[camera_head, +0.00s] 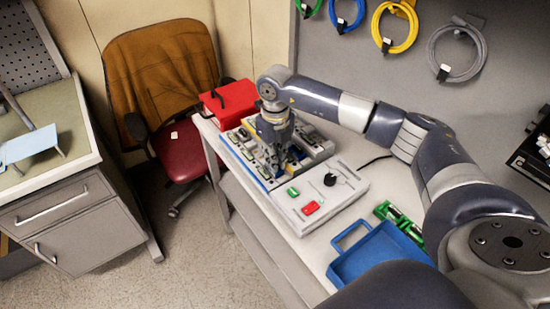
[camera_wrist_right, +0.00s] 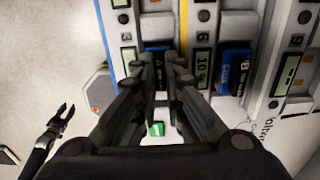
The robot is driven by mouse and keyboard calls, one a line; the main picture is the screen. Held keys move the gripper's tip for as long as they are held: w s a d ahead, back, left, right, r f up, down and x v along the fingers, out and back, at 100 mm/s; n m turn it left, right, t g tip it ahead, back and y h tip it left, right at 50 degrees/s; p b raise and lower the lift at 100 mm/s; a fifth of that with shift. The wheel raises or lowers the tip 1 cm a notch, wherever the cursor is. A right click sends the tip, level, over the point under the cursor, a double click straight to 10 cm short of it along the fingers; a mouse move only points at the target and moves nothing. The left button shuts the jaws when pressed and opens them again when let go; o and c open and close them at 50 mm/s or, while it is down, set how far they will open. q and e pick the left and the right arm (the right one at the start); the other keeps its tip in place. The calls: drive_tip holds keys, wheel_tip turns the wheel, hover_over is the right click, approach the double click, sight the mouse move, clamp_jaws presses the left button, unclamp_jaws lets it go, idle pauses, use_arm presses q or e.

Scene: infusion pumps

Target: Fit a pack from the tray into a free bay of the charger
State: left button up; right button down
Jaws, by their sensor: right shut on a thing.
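The charger (camera_head: 260,185) is a pale unit with rows of bays and small green displays on the white bench. My right gripper (camera_head: 283,165) points down over its bays. In the right wrist view its fingers (camera_wrist_right: 168,72) are shut on a dark blue pack (camera_wrist_right: 157,58), mostly hidden between them. I cannot tell how deep it sits in a bay. Another blue pack (camera_wrist_right: 234,72) marked B stands to its right. The blue tray (camera_head: 345,268) lies on the bench at the front, its visible floor bare.
A red case (camera_head: 228,102) stands behind the charger. A control panel with a black knob (camera_head: 330,180) and red switch (camera_head: 310,207) adjoins it. Green-and-black items (camera_head: 398,215) lie beside the tray. Cable coils hang on the wall. A red chair (camera_head: 182,150) stands left of the bench.

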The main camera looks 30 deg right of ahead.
drive_tip(key=shift+f, duration=0.25)
drive_tip(key=c, duration=1.6)
unclamp_jaws()
drive_tip(key=shift+r, duration=0.1)
